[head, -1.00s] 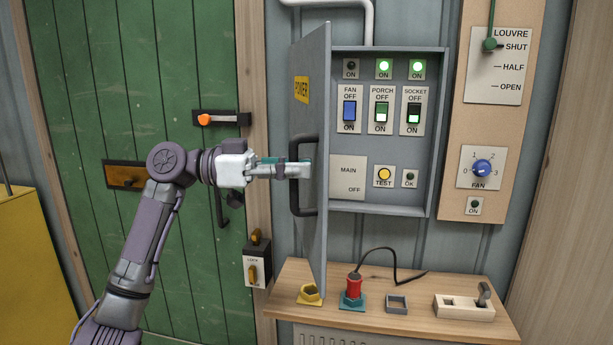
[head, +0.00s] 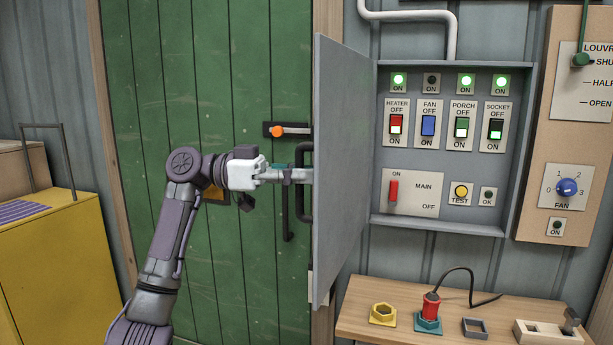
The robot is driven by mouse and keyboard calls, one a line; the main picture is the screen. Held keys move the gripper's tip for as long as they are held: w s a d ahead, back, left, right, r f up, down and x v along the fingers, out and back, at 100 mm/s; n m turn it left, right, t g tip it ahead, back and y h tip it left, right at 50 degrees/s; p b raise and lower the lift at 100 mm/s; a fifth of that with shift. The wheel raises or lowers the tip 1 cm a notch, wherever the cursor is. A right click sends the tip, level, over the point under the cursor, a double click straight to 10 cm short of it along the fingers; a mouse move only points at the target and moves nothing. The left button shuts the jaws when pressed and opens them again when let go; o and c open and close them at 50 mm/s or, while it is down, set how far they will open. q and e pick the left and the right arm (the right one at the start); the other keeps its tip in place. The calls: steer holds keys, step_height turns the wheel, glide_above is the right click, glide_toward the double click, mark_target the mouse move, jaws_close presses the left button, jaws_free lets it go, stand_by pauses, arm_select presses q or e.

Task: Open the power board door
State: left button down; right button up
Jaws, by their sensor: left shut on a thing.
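The power board (head: 450,222) is a grey wall box with its door (head: 340,160) swung wide open to the left, so I see the door's inner face. Inside show the heater, fan, porch and socket switches, a red main switch (head: 394,191) and a yellow test button. The door's dark handle (head: 304,208) is on the outer face at the door's left edge, partly hidden. My left gripper (head: 302,176) is shut on the handle, with its fingertips partly hidden behind the door edge. My right gripper is not in view.
A wooden bench (head: 390,326) below the board holds a yellow nut-shaped piece, a red plug with a black cable, and a grey square frame. A green door (head: 160,100) stands behind my arm. A yellow cabinet (head: 60,260) is at left.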

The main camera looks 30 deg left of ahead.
arm_select(q)
steer(key=shift+f, duration=0.1)
steer(key=c, duration=1.1)
jaws_free()
steer(key=shift+s, duration=0.1)
steer(key=shift+c, duration=0.2)
steer(key=shift+a, duration=0.1)
steer(key=v, duration=1.2)
